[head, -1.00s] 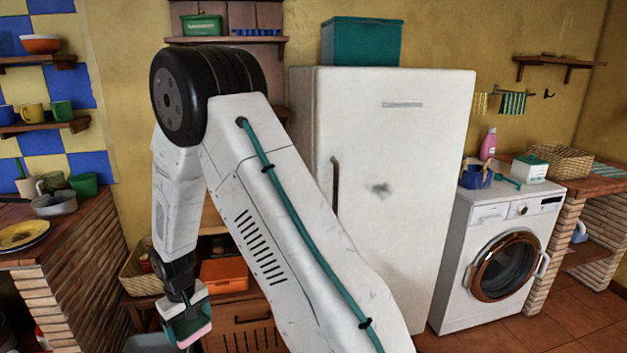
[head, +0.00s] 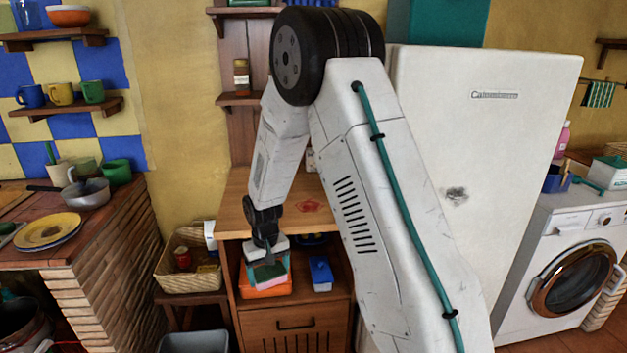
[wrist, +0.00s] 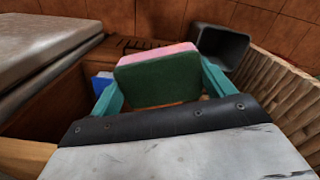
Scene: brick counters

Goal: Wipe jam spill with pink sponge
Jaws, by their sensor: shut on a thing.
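The pink sponge (wrist: 158,78) has a dark green side and a pink edge in the wrist view. My gripper (head: 267,263) is shut on it, with a teal finger at each side. In the head view the sponge (head: 266,273) hangs in front of the wooden cabinet's open shelf, below the level of its top. The red jam spill (head: 309,206) is a small patch on the cabinet top (head: 240,205), behind and right of my gripper. The spill is not visible in the wrist view.
An orange box (head: 265,291) and a blue box (head: 320,274) sit on the open shelf. A basket (head: 190,270) stands left of the cabinet, above a grey bin (head: 195,342). The white fridge (head: 480,150) stands to the right, and a brick counter (head: 100,255) to the left.

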